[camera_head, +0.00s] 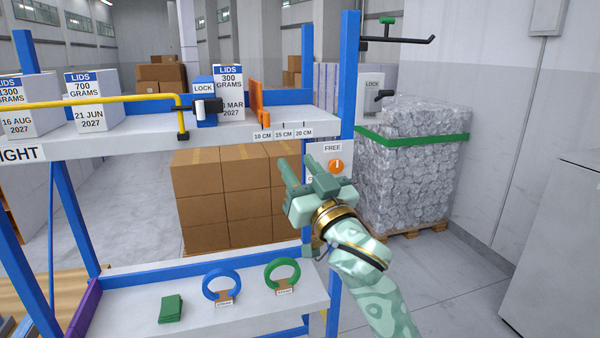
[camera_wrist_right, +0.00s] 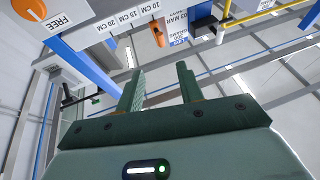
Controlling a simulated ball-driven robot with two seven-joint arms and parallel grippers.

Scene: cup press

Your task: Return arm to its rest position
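My right arm comes in from the lower right in the head view. Its pale green gripper (camera_head: 296,162) is raised in front of the shelf rack, pointing up and away. The two dark green fingers stand apart with nothing between them; the wrist view shows the same empty gap (camera_wrist_right: 160,75). An orange knob (camera_head: 336,166) on a panel marked FREE sits just right of the fingertips in the picture, with no visible contact. In the wrist view the knob (camera_wrist_right: 30,8) is at the top left, away from the fingers. My left gripper is not in view.
The upper shelf (camera_head: 225,131) holds lids boxes (camera_head: 95,102), an orange divider (camera_head: 259,103) and a yellow bar (camera_head: 90,102). A blue post (camera_head: 347,80) stands behind my gripper.

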